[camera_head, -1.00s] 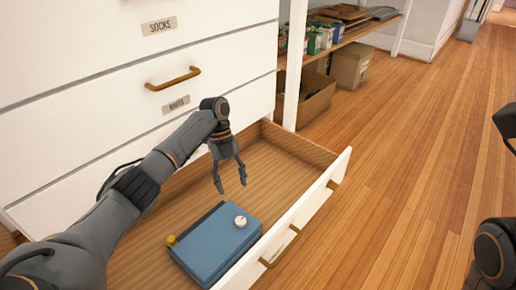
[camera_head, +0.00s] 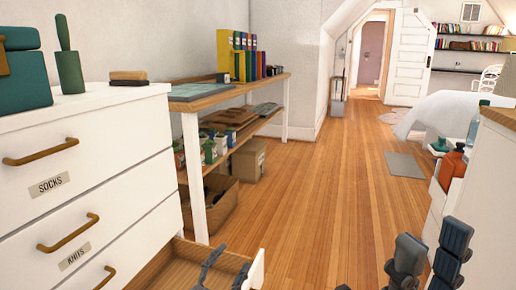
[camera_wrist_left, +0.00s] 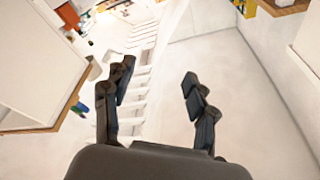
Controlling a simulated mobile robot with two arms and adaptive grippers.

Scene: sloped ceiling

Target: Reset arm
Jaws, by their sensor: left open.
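My left gripper (camera_head: 226,264) shows at the lower edge of the head view, over the open bottom drawer (camera_head: 172,268). Its two dark fingers also show in the left wrist view (camera_wrist_left: 158,72), spread wide with nothing between them. My right gripper (camera_head: 431,245) is at the bottom right of the head view. Its two dark finger shapes stand apart with nothing held between them. The drawer's contents are mostly out of view.
The white dresser (camera_head: 110,195) with several labelled drawers stands at the left. A wooden shelf (camera_head: 225,95) with binders and boxes is behind it. An orange bottle (camera_head: 452,166) and white furniture (camera_head: 485,190) are at the right.

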